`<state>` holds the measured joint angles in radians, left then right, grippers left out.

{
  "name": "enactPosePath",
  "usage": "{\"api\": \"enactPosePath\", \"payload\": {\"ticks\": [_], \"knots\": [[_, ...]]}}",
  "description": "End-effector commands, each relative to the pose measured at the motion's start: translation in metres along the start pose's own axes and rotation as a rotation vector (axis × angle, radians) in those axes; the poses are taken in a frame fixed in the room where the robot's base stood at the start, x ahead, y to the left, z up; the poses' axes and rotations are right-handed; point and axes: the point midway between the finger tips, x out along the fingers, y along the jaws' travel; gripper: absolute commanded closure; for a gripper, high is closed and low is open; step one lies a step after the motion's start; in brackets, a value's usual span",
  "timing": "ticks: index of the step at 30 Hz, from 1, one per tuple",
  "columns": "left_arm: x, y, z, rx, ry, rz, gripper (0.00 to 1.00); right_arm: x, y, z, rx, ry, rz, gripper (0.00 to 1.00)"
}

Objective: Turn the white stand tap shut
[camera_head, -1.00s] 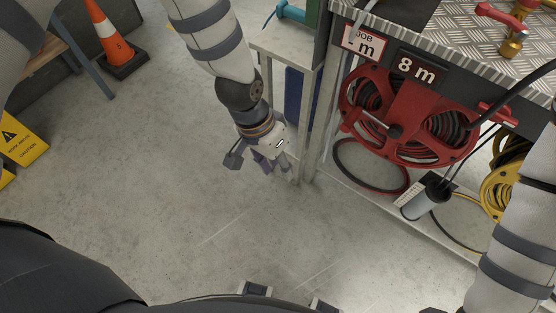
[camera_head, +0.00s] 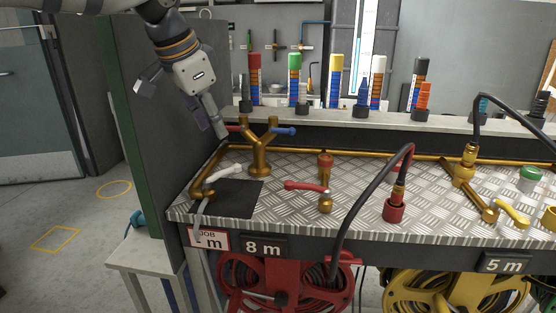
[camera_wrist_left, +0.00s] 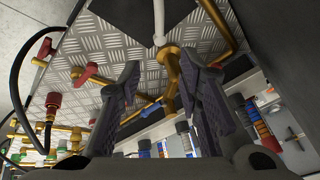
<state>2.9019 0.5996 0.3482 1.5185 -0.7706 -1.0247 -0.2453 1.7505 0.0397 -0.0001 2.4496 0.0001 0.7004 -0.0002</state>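The white tap lever (camera_head: 223,173) sits on a brass fitting (camera_head: 203,191) at the left front corner of the metal-topped bench, beside a black mat. A pale hose hangs from that fitting. In the left wrist view the white lever (camera_wrist_left: 159,22) shows at the top, beyond the fingers. My left gripper (camera_head: 210,118) is above the bench's left end, behind and above the lever, pointing down near a brass Y-shaped stand (camera_head: 261,155). My right gripper is out of view.
The Y-shaped stand carries red and blue levers (camera_head: 284,131) close to my left gripper. A red tap (camera_head: 305,187) and a black hose (camera_head: 364,190) are to the right. A dark panel (camera_head: 165,150) closes the left side. Several coloured posts line the back shelf.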

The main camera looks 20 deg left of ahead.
Motion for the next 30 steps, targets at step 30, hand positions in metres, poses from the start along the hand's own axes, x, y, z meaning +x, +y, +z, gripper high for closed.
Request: {"api": "enactPosePath", "payload": {"ticks": [30], "knots": [[0.120,0.002,0.001,0.001,-0.004,0.002,0.99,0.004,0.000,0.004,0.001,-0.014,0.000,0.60]]}}
